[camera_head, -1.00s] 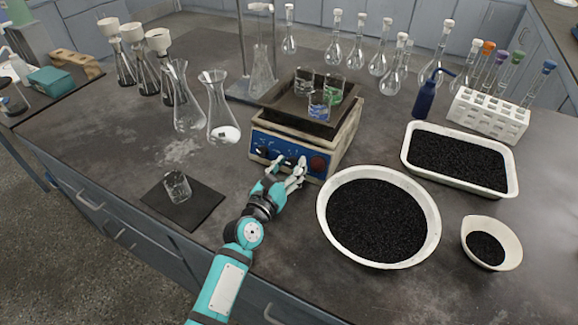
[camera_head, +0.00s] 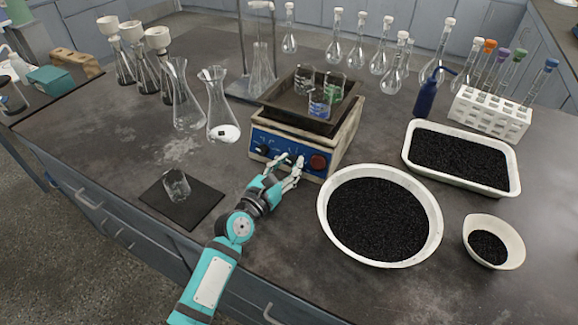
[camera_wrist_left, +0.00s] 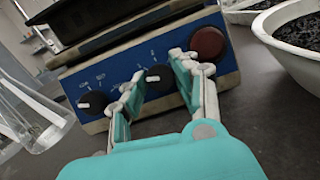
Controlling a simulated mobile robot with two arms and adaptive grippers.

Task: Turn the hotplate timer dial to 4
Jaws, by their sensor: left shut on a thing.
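The hotplate (camera_head: 325,140) stands mid-bench with a blue front panel (camera_wrist_left: 125,72). The panel has two black dials and a round red knob. In the left wrist view, the middle dial (camera_wrist_left: 158,77) shows between the fingers of my left gripper (camera_wrist_left: 163,90), with a pale pointer mark on its left side. My left gripper (camera_head: 286,168) is shut on this dial. The other black dial (camera_wrist_left: 93,102) is at the panel's left, and the red knob (camera_wrist_left: 207,43) is at its right. The panel's small markings are too blurred to read. My right gripper is not in view.
Beakers (camera_head: 320,103) stand in the hotplate's top tray. A white bowl of black grains (camera_head: 327,222) is close right of my gripper. Flasks (camera_head: 222,125) stand left of the hotplate. A small beaker (camera_head: 176,185) sits on a dark mat (camera_head: 205,203).

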